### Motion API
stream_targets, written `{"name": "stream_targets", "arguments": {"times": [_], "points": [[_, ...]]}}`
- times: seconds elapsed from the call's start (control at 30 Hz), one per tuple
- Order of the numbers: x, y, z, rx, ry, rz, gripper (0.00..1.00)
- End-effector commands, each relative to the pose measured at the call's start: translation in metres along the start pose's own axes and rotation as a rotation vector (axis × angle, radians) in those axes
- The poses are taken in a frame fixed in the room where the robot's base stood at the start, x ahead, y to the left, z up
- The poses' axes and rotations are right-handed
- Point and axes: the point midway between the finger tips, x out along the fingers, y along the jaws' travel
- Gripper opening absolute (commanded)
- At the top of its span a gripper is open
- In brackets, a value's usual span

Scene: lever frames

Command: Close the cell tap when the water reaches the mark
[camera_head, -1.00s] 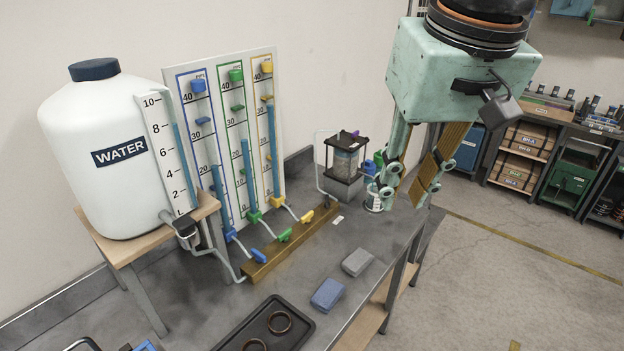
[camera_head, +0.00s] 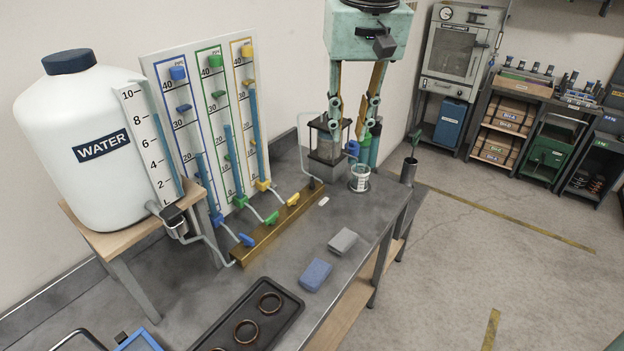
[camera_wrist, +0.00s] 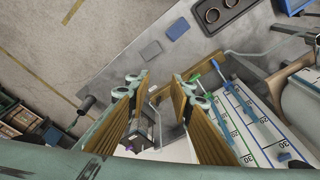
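The clear cell (camera_head: 325,148) with a black base stands at the back right of the bench. My gripper's left finger partly hides it, and I cannot read its water level or mark. A small blue tap (camera_head: 352,148) sits at its right side. A graduated beaker (camera_head: 360,178) stands below and in front of that tap. My gripper (camera_head: 351,126) points down and is open and empty, its fingertips close to the cell's upper part; contact cannot be told. In the wrist view, the cell (camera_wrist: 139,133) shows between the spread fingers (camera_wrist: 161,78), nearer the left one.
A brass manifold (camera_head: 262,236) with blue (camera_head: 247,240), green (camera_head: 271,217) and yellow (camera_head: 293,199) taps lies before the tube board (camera_head: 222,75). The water tank (camera_head: 72,125) is at left. Two blocks and a black tray (camera_head: 285,325) lie in front.

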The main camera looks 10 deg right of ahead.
Motion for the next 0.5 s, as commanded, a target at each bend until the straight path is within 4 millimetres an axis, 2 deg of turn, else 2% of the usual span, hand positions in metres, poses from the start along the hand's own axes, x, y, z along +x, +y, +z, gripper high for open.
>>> {"name": "stream_targets", "arguments": {"times": [0.5], "points": [[0.045, -0.008, -0.08, 0.027, -0.047, 0.005, 0.21]]}}
